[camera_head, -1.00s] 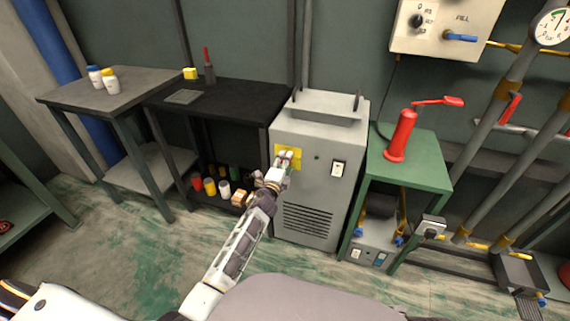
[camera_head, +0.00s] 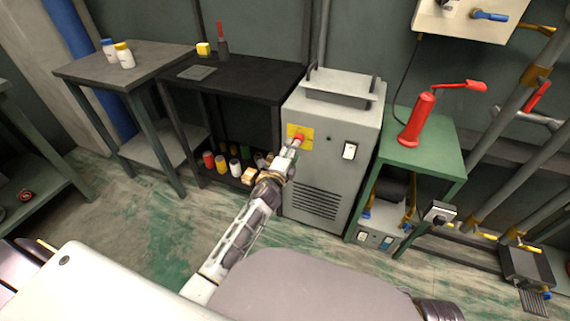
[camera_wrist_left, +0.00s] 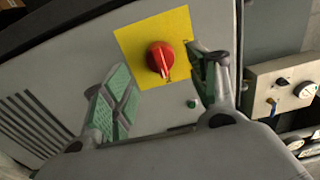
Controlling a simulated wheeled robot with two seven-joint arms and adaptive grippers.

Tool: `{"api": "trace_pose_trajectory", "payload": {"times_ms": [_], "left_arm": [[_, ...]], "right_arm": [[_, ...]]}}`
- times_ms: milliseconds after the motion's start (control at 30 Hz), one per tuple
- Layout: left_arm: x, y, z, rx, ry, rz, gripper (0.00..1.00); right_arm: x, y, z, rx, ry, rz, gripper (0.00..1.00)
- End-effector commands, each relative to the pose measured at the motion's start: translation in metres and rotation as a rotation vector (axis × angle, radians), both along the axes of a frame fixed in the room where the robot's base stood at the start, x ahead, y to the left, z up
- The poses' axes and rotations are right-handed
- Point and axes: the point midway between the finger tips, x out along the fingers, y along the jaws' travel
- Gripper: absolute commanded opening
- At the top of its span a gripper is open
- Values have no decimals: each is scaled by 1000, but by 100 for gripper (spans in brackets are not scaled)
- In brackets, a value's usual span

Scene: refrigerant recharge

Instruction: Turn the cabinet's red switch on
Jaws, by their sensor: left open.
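The red switch (camera_wrist_left: 160,58) is a round knob with a raised grip on a yellow plate (camera_wrist_left: 136,38) on the grey cabinet's front. In the head view the cabinet (camera_head: 318,178) stands in the middle, and the red switch (camera_head: 300,138) shows just past my left gripper's tip. My left gripper (camera_head: 292,150) is in front of the yellow plate, below the knob. In the left wrist view its green-padded fingers (camera_wrist_left: 163,90) are open, one to each side of the knob and apart from it. My right gripper is not in view.
A black table (camera_head: 250,85) stands at left. A green stand (camera_head: 440,155) with a red pump (camera_head: 418,118) is at right.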

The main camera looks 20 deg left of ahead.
Motion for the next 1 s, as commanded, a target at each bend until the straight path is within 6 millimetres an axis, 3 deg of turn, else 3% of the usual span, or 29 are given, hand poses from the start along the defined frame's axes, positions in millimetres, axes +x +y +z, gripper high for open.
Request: {"api": "trace_pose_trajectory", "payload": {"times_ms": [600,1000], "left_arm": [[-54,1,0,1,0,-1,59],[-68,2,0,1,-1,-1,59]], "right_arm": [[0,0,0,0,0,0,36],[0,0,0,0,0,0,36]]}}
